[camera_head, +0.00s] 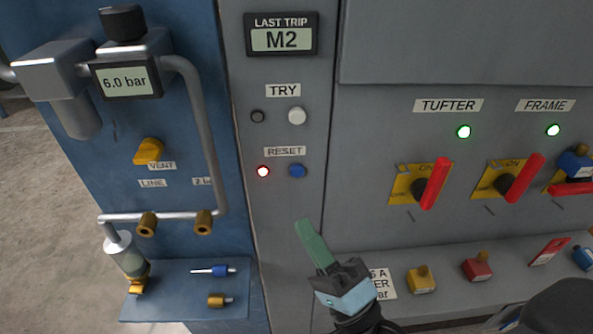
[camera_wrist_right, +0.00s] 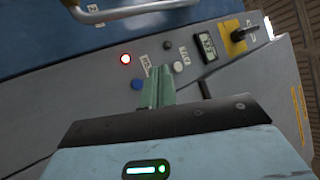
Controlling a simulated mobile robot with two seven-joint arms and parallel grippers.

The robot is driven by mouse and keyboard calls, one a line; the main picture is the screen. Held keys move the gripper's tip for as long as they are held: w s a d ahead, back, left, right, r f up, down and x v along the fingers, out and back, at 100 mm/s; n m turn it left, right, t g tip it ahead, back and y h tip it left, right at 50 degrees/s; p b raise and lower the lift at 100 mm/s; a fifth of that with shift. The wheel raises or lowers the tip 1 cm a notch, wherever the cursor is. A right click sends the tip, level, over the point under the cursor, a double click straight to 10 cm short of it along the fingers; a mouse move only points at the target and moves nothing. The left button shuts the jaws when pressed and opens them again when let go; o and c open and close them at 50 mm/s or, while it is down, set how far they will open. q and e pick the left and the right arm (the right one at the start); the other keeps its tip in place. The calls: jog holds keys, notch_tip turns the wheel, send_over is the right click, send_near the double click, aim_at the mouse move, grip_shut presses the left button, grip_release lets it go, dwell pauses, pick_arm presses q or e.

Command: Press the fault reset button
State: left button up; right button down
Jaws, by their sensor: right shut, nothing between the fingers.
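The blue reset button (camera_head: 297,171) sits on the grey panel under the RESET label (camera_head: 285,151). A lit red lamp (camera_head: 263,171) is just left of it. My right gripper (camera_head: 304,226) is shut and empty, its green fingers pointing up at the panel below the button. In the head view a gap shows between fingertips and button. In the right wrist view the blue button (camera_wrist_right: 137,84) shows just left of the green fingertips (camera_wrist_right: 158,72), and the red lamp (camera_wrist_right: 125,58) is beyond it. I cannot tell the depth gap. My left gripper is not in view.
A white button (camera_head: 297,116) and a dark lamp (camera_head: 258,116) sit above, under TRY. A display (camera_head: 281,36) reads M2. Red-handled switches (camera_head: 435,184) are to the right. Pipework (camera_head: 200,130) and a yellow vent knob (camera_head: 149,151) are to the left. A ledge with padlocks (camera_head: 422,279) runs below.

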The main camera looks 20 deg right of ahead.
aim_at(297, 171)
jog(key=shift+w+d+b, duration=0.15)
jog(key=shift+w+d, duration=0.25)
jog(key=shift+w, duration=1)
jog(key=shift+w+d+b, duration=0.15)
jog(key=shift+w+d, duration=0.25)
jog(key=shift+w, duration=1.05)
jog(key=shift+w+d+b, duration=0.15)
jog(key=shift+w+d, duration=0.25)
jog(key=shift+w, duration=1)
jog(key=shift+w, duration=0.1)
jog(key=shift+w+d, duration=0.1)
jog(key=shift+w, duration=0.2)
jog(key=shift+w+d, duration=0.15)
jog(key=shift+w, duration=0.3)
jog(key=shift+s, duration=0.15)
jog(key=shift+s+a, duration=0.3)
jog(key=shift+s, duration=0.4)
